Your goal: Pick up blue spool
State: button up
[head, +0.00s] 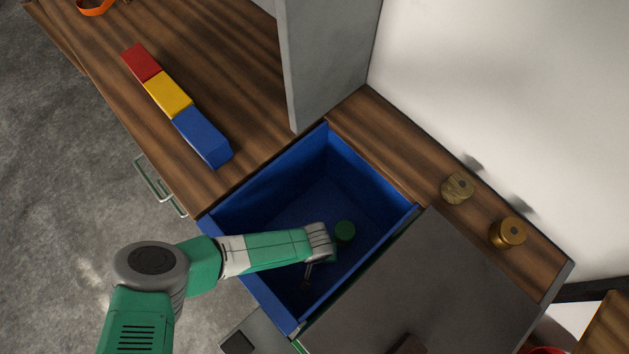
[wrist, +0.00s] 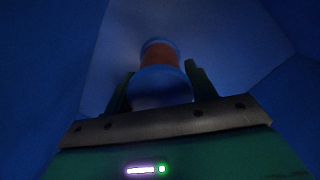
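The blue spool (wrist: 162,78) shows in the wrist view, with blue flanges and an orange-brown winding around its middle. Its near flange lies between the two fingers of my gripper (wrist: 160,70), and its far end reaches past the fingertips. The fingers stand apart, one on each side of the flange; I see no clear grip on it. In the head view my gripper (head: 307,278) is down inside the blue drawer (head: 262,185). The blue spool cannot be made out there, where my arm and the shadow hide that spot.
A dark green round object (head: 345,231) lies in the drawer beside my wrist. The drawer walls stand close around my gripper. Two brassy spools, one left (head: 457,188) and one right (head: 508,232), stand on the wooden top. A red, yellow and blue block row (head: 168,95) lies upper left.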

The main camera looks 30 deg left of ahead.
jog(key=c, duration=0.6)
notch_tip(320, 180, up, 10)
jog(key=p, duration=0.4)
jog(key=shift+c, duration=0.2)
